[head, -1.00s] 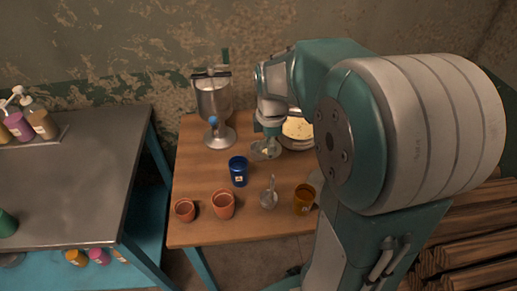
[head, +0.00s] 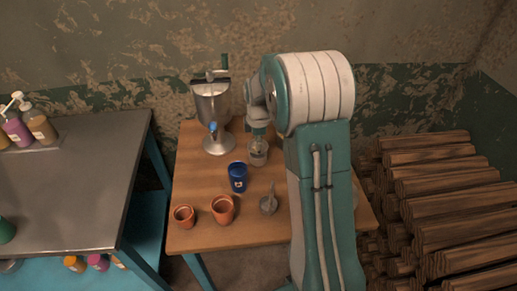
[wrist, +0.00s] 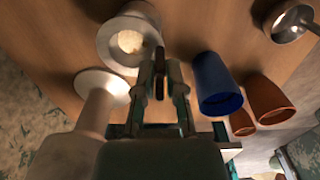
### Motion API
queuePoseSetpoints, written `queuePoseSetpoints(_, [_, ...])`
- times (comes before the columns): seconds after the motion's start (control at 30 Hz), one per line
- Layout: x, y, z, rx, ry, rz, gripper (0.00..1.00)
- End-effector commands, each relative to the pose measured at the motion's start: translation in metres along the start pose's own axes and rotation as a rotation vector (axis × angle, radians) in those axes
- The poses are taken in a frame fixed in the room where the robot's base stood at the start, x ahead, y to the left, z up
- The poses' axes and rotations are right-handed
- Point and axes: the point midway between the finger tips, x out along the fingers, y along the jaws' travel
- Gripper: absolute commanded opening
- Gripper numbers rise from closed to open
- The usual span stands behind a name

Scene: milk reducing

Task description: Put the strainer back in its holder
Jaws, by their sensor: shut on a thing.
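My gripper (head: 258,132) is shut above the back middle of the table, just right of the metal milk separator (head: 212,105). In the wrist view its fingertips (wrist: 160,62) are close together on a thin dark piece. A round metal vessel with a pale grainy inside (wrist: 128,42) lies against them. It looks like the strainer, and in the head view a shiny greyish form (head: 258,155) shows under the gripper. Whether it touches the table is unclear. A small metal cup with an upright handle (head: 268,204) stands at the front. I cannot pick out the holder with certainty.
A blue cup (head: 238,177) stands just in front of the gripper. Two orange cups (head: 222,209) (head: 183,216) stand near the front left edge. My arm hides the table's right side. A metal counter (head: 60,190) is at left, stacked logs (head: 440,200) at right.

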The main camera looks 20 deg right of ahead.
Motion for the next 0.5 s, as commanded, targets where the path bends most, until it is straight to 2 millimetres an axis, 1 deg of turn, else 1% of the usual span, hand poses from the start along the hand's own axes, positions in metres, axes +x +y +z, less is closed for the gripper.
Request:
queuePoseSetpoints(0.03, [0.010,-0.002,0.000,0.000,-0.001,-0.006,0.00])
queuePoseSetpoints(0.1, [0.021,-0.002,0.000,0.000,-0.001,-0.006,0.00])
queuePoseSetpoints(0.17, [0.026,-0.002,0.000,0.000,0.000,-0.005,0.00])
queuePoseSetpoints(0.43, [0.028,-0.002,0.000,0.000,0.000,-0.003,0.00])
queuePoseSetpoints(0.47, [0.028,-0.002,0.000,0.000,0.000,-0.003,0.23])
queuePoseSetpoints(0.5, [0.028,-0.002,0.000,0.000,0.000,-0.003,0.41])
